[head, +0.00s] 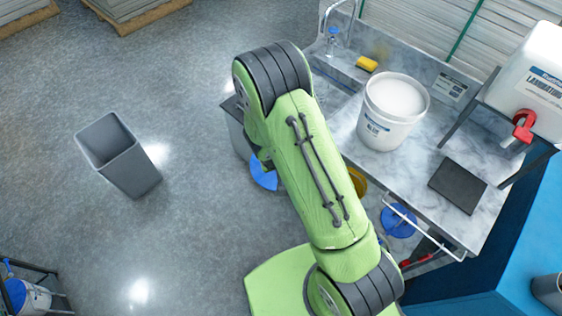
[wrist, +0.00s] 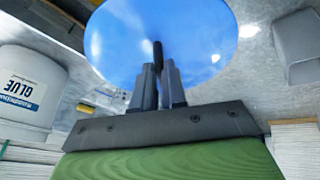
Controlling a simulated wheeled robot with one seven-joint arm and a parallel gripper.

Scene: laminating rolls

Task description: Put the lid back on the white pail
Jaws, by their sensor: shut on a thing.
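The white pail (head: 386,132) stands upright and open on the marble counter, with pale contents showing inside. It also shows at the left of the wrist view (wrist: 30,75), its label reading GLUE upside down. In the wrist view my gripper (wrist: 158,68) is shut on a dark upright part of a round blue lid (wrist: 112,40). The lid is apart from the pail. In the head view my arm hides the gripper, and a blue disc edge (head: 264,178), seemingly this lid, shows left of the arm.
The counter (head: 410,170) also carries a yellow sponge (head: 367,64), a tap (head: 333,40), a dark flat pad (head: 457,186) and a white container with a red tap (head: 523,126) on a stand. Another blue disc (head: 398,221) is below the counter edge. A grey bin (head: 130,165) stands on open floor.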

